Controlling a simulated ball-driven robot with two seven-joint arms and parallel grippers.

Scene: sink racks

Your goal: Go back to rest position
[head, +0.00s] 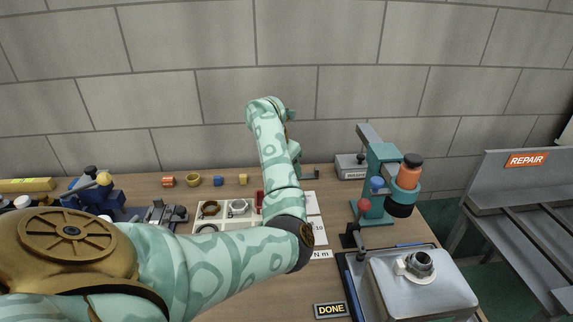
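My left arm comes in from the lower left, bends over the middle of the workbench (275,291), and rises toward the wall. Its far end folds over at the top. A small teal part shows just right of the forearm, but the forearm hides most of it. I cannot make out the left fingertips or whether they hold anything. My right arm and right gripper are not in the picture.
A white tray (226,222) with rings lies behind my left arm. A teal press (381,165) stands right of it. A metal box (421,284) with a fitting on top and a DONE plate (330,310) are in front. A grey REPAIR rack (510,178) stands far right.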

